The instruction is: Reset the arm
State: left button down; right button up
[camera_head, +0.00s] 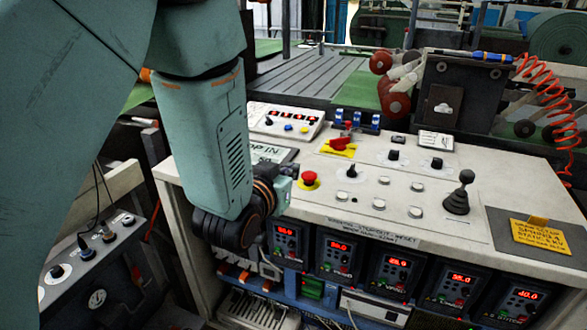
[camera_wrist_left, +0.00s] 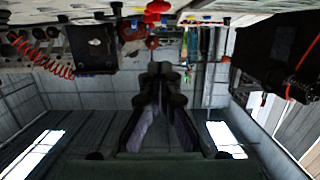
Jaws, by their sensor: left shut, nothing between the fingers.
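My left arm (camera_head: 205,130), pale green, comes in from the left and hangs down in front of the console (camera_head: 375,200). My left gripper (camera_head: 290,171) is mostly hidden behind its wrist, over the near left part of the console top. It appears just left of a red mushroom button (camera_head: 309,178) on a yellow base; I cannot tell the exact gap. In the left wrist view the dark fingers (camera_wrist_left: 161,72) are together and empty. That view is upside down, with the console along its top edge. My right gripper is in neither view.
The console top carries knobs, a black joystick (camera_head: 460,195), a yellow-red switch (camera_head: 342,144) and a yellow note (camera_head: 540,235). Several red-lit displays (camera_head: 390,270) line its front. A side panel (camera_head: 95,255) stands at lower left. Rollers (camera_head: 393,88) and a red coiled cable (camera_head: 563,100) are behind.

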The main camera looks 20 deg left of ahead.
pick_arm(q)
jog(key=s+a+f+g+b, duration=0.1)
jog(key=s+f+g, duration=0.3)
jog(key=s+f, duration=0.55)
jog(key=s+a+f+g+b, duration=0.1)
jog(key=s+f+g, duration=0.45)
jog(key=f, duration=0.75)
jog(key=s+f+g+b, duration=0.1)
jog(key=s+f+g, duration=0.2)
jog(key=s+f, duration=0.4)
jog(key=s+f+n+g+b, duration=0.1)
jog(key=s+f, duration=0.6)
jog(key=s, duration=0.9)
jog(key=shift+a+f+g+y+b, duration=0.2)
jog(key=shift+a+g+y+b, duration=0.15)
jog(key=shift+g+b, duration=0.45)
